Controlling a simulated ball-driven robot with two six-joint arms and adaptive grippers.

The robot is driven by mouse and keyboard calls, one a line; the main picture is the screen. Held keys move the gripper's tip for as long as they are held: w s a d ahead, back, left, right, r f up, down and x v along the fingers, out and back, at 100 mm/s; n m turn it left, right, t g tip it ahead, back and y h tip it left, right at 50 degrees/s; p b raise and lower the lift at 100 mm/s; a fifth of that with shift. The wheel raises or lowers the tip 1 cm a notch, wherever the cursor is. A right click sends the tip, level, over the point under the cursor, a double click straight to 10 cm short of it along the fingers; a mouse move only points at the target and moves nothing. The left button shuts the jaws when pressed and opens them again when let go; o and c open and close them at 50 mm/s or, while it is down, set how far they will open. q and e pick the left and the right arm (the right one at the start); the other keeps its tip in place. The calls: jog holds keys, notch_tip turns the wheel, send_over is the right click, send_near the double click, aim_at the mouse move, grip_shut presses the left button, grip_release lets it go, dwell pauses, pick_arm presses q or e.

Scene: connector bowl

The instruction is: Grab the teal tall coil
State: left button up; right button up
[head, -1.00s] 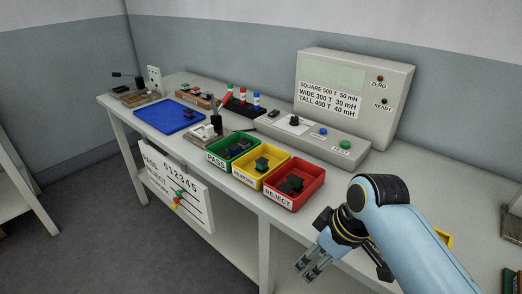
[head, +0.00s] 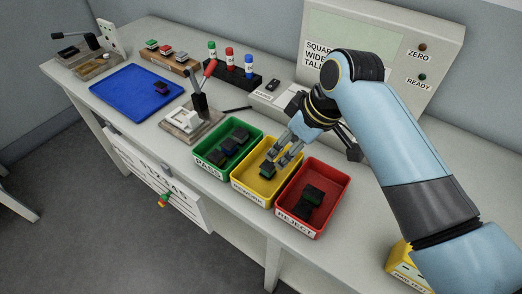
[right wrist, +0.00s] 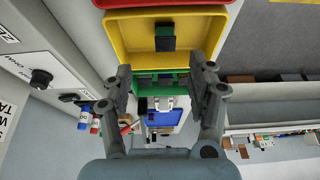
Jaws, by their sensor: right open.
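My right gripper (head: 282,150) is open and empty, above the yellow REWORK bin (head: 242,184). A small dark coil with a green or teal tint (head: 267,170) lies in that bin, just below the fingertips. In the right wrist view the gripper (right wrist: 165,90) has its fingers apart, and the dark coil (right wrist: 165,38) shows beyond them in the yellow bin. The green PASS bin (head: 206,151) holds several dark coils (head: 229,147). I cannot tell for sure which coil is the teal tall one. My left gripper is out of view.
A lever fixture (head: 195,118) stands left of the green bin. A rack with capped bottles (head: 230,72) and the tall meter box (head: 440,50) stand behind. A yellow box (head: 400,265) is at the lower right.

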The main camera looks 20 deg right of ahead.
aim_at(268, 165)
jog(key=x, duration=0.4)
jog(key=shift+s+a+f, duration=0.1)
jog(key=shift+s+f, duration=0.1)
jog(key=shift+f, duration=0.1)
jog(key=shift+w+a+f, duration=0.1)
jog(key=shift+w+f, duration=0.1)
jog(key=shift+f, duration=0.05)
jog(key=x, duration=0.4)
jog(key=shift+w+a+f, duration=0.1)
jog(key=shift+a, duration=0.25)
jog(key=shift+w+f, duration=0.1)
jog(key=shift+f, duration=0.1)
jog(key=shift+c, duration=1.5)
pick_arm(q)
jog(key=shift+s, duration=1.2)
pick_arm(e)
grip_shut()
